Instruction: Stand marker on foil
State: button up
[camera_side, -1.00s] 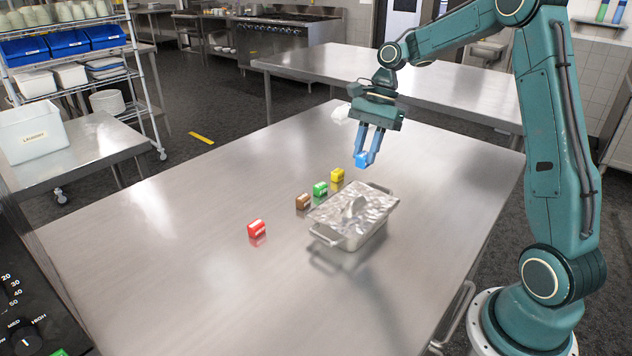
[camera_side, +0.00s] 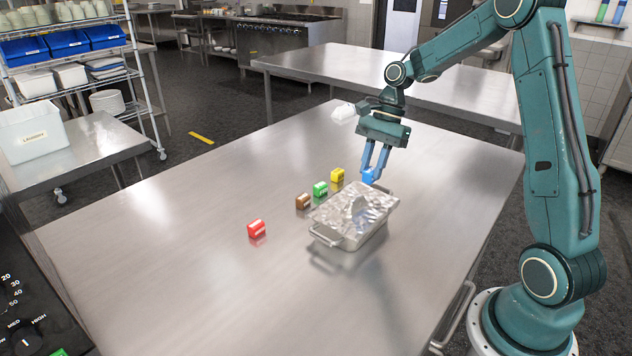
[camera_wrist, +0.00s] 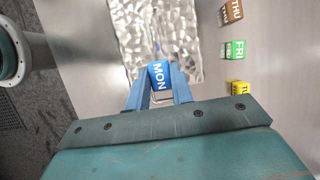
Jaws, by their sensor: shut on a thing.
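My gripper (camera_side: 375,168) is shut on a blue marker (camera_side: 368,176) and holds it above the far end of the foil. In the wrist view the marker (camera_wrist: 158,75) reads "MON" and sits between the blue fingers. The crumpled silver foil (camera_side: 345,212) covers a metal pan with handles (camera_side: 350,241) on the steel table. The foil also shows in the wrist view (camera_wrist: 150,30), just beyond the marker. It has a raised crumple near its middle. I cannot tell how large the gap is between marker and foil.
Yellow (camera_side: 338,174), green (camera_side: 320,188), brown (camera_side: 302,201) and red (camera_side: 256,228) markers stand in a loose row left of the pan on the steel table (camera_side: 170,250). The table's left side and front are clear.

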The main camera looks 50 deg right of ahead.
aim_at(371, 179)
jog(key=shift+f, duration=1.95)
jog(key=shift+f, duration=0.1)
jog(key=o, duration=0.9)
jog(key=shift+o, duration=0.2)
jog(key=v, duration=1.2)
